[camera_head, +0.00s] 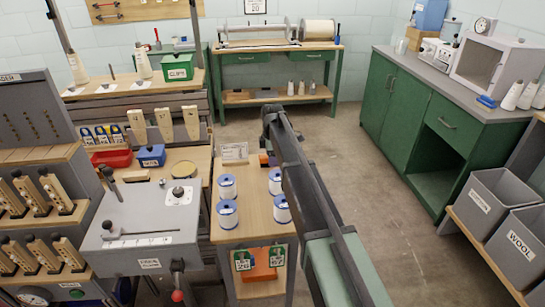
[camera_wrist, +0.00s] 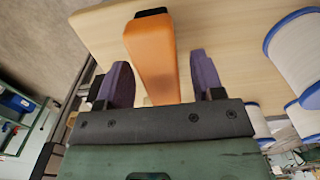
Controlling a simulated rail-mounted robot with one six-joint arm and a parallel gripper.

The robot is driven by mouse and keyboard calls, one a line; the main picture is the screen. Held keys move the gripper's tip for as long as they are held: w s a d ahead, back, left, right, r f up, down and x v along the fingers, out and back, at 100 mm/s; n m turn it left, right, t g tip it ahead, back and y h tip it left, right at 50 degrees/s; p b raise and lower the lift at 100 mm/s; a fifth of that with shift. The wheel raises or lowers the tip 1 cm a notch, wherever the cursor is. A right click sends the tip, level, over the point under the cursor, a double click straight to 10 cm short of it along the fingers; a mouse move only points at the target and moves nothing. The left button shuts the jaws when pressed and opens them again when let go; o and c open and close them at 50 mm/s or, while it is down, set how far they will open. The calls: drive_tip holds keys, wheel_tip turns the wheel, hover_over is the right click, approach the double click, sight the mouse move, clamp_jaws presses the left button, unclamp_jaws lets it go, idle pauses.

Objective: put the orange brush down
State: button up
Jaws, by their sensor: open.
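The orange brush (camera_wrist: 152,55) shows in the wrist view as a long orange block with a dark far end. It lies over the pale wooden tabletop (camera_wrist: 222,35) and appears to rest there, though its underside is hidden. My gripper (camera_wrist: 160,65) is open, with one purple finger on each side of the brush. A gap shows on the right side; the left finger is very close to the brush and I cannot tell if it touches. In the head view my gripper (camera_head: 268,159) is small at the far part of the wooden table (camera_head: 248,232), mostly hidden by my arm.
Several white spools with blue rims (camera_head: 228,187) stand on the table close to my gripper; some show at right in the wrist view (camera_wrist: 298,50). A small sign (camera_head: 234,152) stands at the table's far left. A grey machine (camera_head: 140,230) stands left. Open floor (camera_head: 385,225) lies right.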

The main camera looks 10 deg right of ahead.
wheel_tip(320, 180, up, 13)
drive_tip(key=p, duration=1.3)
drive_tip(key=s+m, duration=1.7)
drive_tip(key=s, duration=1.9)
drive_tip(key=shift+s+f+b, duration=0.2)
drive_tip(key=shift+f+b, duration=0.15)
drive_tip(key=shift+o, duration=0.5)
